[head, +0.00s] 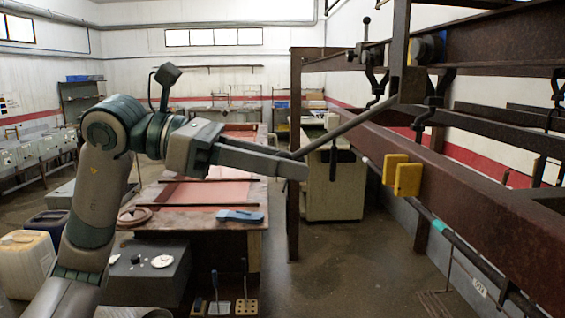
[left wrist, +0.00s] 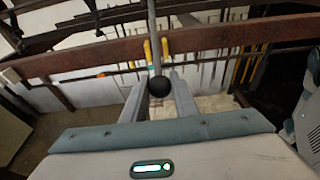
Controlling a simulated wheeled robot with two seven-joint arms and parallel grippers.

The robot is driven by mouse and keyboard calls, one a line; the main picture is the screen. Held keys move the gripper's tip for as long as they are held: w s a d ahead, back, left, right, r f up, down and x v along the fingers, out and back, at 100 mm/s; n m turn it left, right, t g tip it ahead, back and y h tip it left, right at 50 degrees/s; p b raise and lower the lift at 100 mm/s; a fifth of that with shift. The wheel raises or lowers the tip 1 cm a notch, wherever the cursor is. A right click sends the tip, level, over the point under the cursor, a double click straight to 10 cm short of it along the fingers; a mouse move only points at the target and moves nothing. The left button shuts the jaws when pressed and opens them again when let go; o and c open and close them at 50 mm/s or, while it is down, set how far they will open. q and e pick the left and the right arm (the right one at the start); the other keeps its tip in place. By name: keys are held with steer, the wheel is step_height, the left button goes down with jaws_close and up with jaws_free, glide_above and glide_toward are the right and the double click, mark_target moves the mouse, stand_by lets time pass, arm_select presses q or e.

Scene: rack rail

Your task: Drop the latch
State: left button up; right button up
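A grey lever (head: 350,127) with a dark ball knob hangs out from the rack rail, slanting down and left. The knob (left wrist: 160,86) sits between the two fingers of my left gripper (left wrist: 158,98) in the left wrist view. The fingers lie close on both sides of it, with no clear gap. In the head view my left gripper (head: 298,168) is at the lever's lower end, and the fingers hide the knob. My right gripper is not in view. I cannot tell which part is the latch itself.
The rusty rack rail (head: 465,190) runs along the right, with yellow blocks (head: 402,175) on its side. A rusty post (head: 294,210) stands just past my gripper. A workbench (head: 190,215) with a blue tool (head: 240,216) is behind and below my left arm.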

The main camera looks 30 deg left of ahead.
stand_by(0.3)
arm_select(q)
steer(key=shift+d+f, duration=0.15)
steer(key=shift+f, duration=0.25)
steer(key=d+f+b, duration=0.1)
steer(key=w+d+f+b, duration=0.1)
steer(key=shift+w+f, duration=0.2)
steer(key=shift+f, duration=0.2)
steer(key=shift+w+d+f+b, duration=0.4)
steer(key=shift+d+f+b, duration=0.05)
steer(key=shift+d+f, duration=0.25)
steer(key=shift+w+d+f+b, duration=0.4)
steer(key=shift+d+f, duration=0.25)
steer(key=shift+f, duration=0.15)
